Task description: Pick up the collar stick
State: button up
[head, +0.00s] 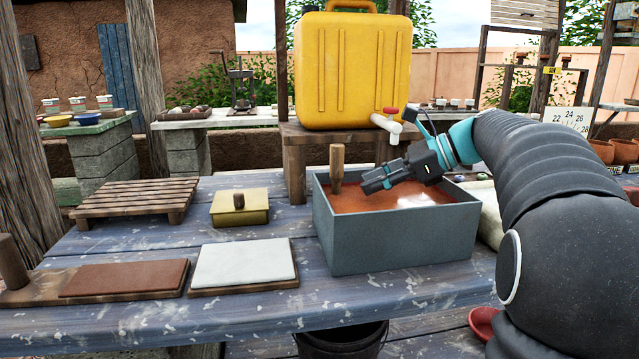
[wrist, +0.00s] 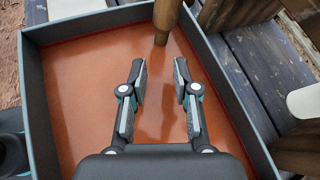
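A wooden stick (head: 337,162), which looks like the collar stick, stands upright in the reddish-brown contents of a grey box (head: 405,238). Its lower end is hidden in the head view. In the wrist view the stick (wrist: 165,18) shows at the top centre, just beyond the fingertips. My gripper (head: 369,181) is over the box, to the right of the stick and apart from it. In the wrist view my gripper (wrist: 160,70) has its two fingers spread, with nothing between them.
A yellow jug (head: 352,75) with a tap sits on a wooden stand (head: 296,160) behind the box. A slatted rack (head: 135,195), a small yellow box (head: 238,214), a brown board (head: 125,279) and a white board (head: 245,263) lie to the left. The box walls surround the stick.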

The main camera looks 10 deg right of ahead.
aim_at(336, 192)
jog(key=shift+w+a+f+m+y, duration=0.35)
jog(key=shift+m+y, duration=0.25)
jog(key=shift+m, duration=0.1)
jog(key=shift+a+f, duration=0.1)
jog(key=shift+a, duration=0.25)
jog(key=x, duration=0.6)
jog(key=shift+w+a+f+b, duration=0.15)
jog(key=shift+w+a+b, duration=0.05)
jog(key=shift+w+b, duration=0.1)
grip_shut()
